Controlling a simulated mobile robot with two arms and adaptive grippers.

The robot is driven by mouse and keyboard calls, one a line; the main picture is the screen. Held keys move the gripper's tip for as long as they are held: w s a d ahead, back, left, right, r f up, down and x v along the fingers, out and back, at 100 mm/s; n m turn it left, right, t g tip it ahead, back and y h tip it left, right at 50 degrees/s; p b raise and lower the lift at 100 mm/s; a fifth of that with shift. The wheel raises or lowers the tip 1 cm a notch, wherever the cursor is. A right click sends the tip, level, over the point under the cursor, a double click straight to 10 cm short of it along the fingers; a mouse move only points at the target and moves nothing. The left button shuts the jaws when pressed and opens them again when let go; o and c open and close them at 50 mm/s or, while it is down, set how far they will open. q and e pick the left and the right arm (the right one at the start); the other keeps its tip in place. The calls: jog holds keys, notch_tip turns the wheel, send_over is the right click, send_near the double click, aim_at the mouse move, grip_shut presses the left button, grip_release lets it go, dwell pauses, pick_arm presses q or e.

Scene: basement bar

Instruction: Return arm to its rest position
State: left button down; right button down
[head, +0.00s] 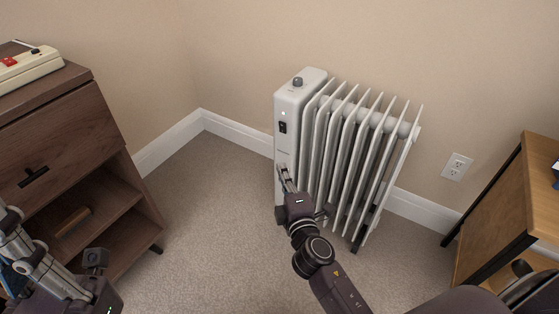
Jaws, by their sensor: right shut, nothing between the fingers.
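My right gripper (286,176) is in the middle of the head view, its arm coming up from the lower right. Its fingers are together with nothing between them. They overlap the lower front panel of a white oil-filled radiator (296,100); I cannot tell if they touch it. The radiator has a grey knob (298,82) on top and a dark switch (283,127) on its front panel. At the lower left, part of my left arm shows, with metal links and dark parts. The tips of my left gripper cannot be made out.
A brown wooden cabinet (60,135) with a drawer and open shelves stands at left, a cream device with a red button (28,66) on top. A wooden table (515,200) is at right. A wall outlet (457,167) is behind. Carpet (205,220) is clear between cabinet and radiator.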

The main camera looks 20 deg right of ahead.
jog(key=shift+s, duration=0.45)
jog(key=shift+a, duration=0.1)
